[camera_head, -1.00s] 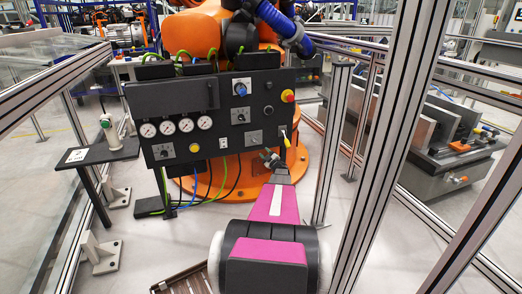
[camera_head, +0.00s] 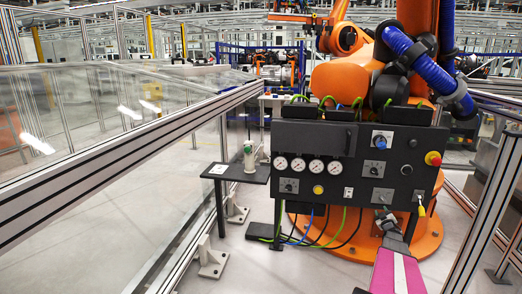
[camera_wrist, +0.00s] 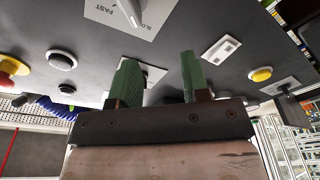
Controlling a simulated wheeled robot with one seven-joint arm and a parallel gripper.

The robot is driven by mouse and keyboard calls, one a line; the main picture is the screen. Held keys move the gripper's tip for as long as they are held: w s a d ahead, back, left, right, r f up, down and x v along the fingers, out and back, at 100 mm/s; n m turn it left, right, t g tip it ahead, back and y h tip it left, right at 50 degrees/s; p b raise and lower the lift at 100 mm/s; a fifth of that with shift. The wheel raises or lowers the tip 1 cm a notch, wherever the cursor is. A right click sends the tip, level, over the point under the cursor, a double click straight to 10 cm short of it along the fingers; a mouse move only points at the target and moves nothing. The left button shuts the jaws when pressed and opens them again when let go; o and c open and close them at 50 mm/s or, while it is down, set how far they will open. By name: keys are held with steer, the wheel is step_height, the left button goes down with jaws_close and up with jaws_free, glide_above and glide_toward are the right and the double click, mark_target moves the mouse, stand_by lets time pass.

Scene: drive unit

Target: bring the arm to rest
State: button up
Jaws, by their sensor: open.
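My gripper (camera_head: 387,219) is at the lower right of the black control panel (camera_head: 335,137) in the head view, on the end of my magenta arm. In the wrist view my gripper (camera_wrist: 158,80) shows two green fingers apart with nothing held between them. The panel face (camera_wrist: 205,25) fills much of that view close beyond the fingertips. A switch plate lies behind the left finger and is partly hidden. Whether the fingers touch the panel cannot be told.
The panel bears gauges (camera_head: 316,166), a red-and-yellow button (camera_head: 433,158) and a yellow-tagged switch (camera_head: 421,209). A small black shelf (camera_head: 236,173) with a white-and-green object (camera_head: 249,156) stands left. An orange robot (camera_head: 345,80) is behind; framed glass fencing (camera_head: 130,145) runs along the left.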

steer(key=s+a+r+m+g+h, duration=0.1)
steer(key=s+a+m+g, duration=0.3)
steer(key=a, duration=1)
steer(key=s+a+r+m+g, duration=0.15)
steer(key=s+a+g, duration=0.45)
steer(key=a, duration=0.7)
steer(key=s+a+r+g+y, duration=0.1)
steer(key=s+a+g, duration=0.3)
steer(key=s+a, duration=0.7)
steer(key=s+a+r+g+y, duration=0.2)
steer(key=s+a+g, duration=0.3)
steer(key=s+a, duration=0.6)
steer(key=shift+s+a+m+y, duration=0.3)
steer(key=shift+s+a+m, duration=0.05)
steer(key=shift+s+m, duration=0.1)
